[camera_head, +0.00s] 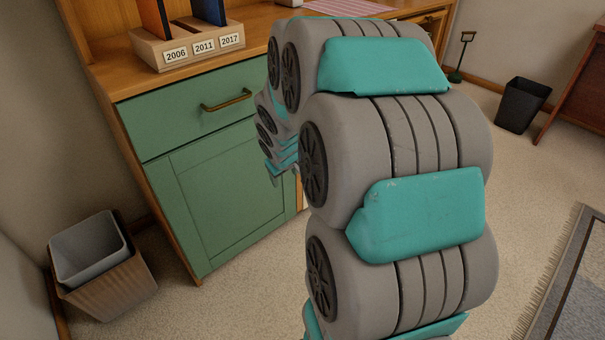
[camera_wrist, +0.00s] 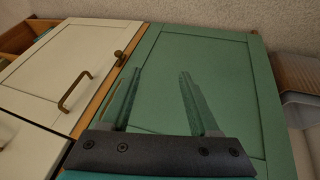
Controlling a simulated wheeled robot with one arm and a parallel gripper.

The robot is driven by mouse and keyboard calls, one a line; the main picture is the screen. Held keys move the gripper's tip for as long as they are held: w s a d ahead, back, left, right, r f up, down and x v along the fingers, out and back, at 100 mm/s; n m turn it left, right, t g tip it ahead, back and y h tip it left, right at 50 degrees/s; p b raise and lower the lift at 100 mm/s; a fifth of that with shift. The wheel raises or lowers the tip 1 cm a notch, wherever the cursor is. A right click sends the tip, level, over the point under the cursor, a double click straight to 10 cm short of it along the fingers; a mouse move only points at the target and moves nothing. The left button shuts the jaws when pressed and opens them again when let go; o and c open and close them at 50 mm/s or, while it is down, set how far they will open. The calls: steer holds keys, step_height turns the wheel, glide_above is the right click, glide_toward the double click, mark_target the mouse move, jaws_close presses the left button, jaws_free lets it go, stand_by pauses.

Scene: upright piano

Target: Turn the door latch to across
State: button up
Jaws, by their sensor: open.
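A small dark brass door latch (camera_wrist: 120,57) sits on the wooden strip between the white door (camera_wrist: 60,65) and the green door (camera_wrist: 225,75) in the wrist view. It is too small there to tell its angle clearly. In the head view the green door (camera_head: 222,200) is below a drawer, and my arm hides the latch. My gripper (camera_wrist: 160,75) is open and empty. Its two fingers are in front of the green door, to the right of the latch and apart from it.
A brass handle (camera_wrist: 75,90) is on the white door. The green drawer (camera_head: 185,118) has a brass handle (camera_head: 226,100). A wicker bin (camera_head: 115,285) stands by the cabinet's left side. A black bin (camera_head: 522,105) stands far right. Carpet at the left front is clear.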

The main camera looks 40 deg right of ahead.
steer(key=w+d+f+t+b, duration=0.2)
steer(key=w+d+f+t, duration=0.2)
steer(key=w+d+f, duration=0.45)
steer(key=w+d+f+n+t+y+b, duration=0.25)
steer(key=w+d+f+t, duration=0.2)
steer(key=d+f, duration=0.35)
steer(key=s+d+f+m+t+y+b, duration=0.1)
steer(key=s+d+f+t+y+b, duration=0.15)
steer(key=s+t, duration=0.25)
steer(key=shift+m+h, duration=0.25)
steer(key=shift+h, duration=0.25)
steer(key=shift+w+a+r+p, duration=0.1)
steer(key=shift+w+p, duration=0.1)
steer(key=shift+w, duration=1.7)
steer(key=shift+w+a+p, duration=0.1)
steer(key=shift+w+p, duration=0.05)
steer(key=shift+w, duration=1.7)
jaws_close()
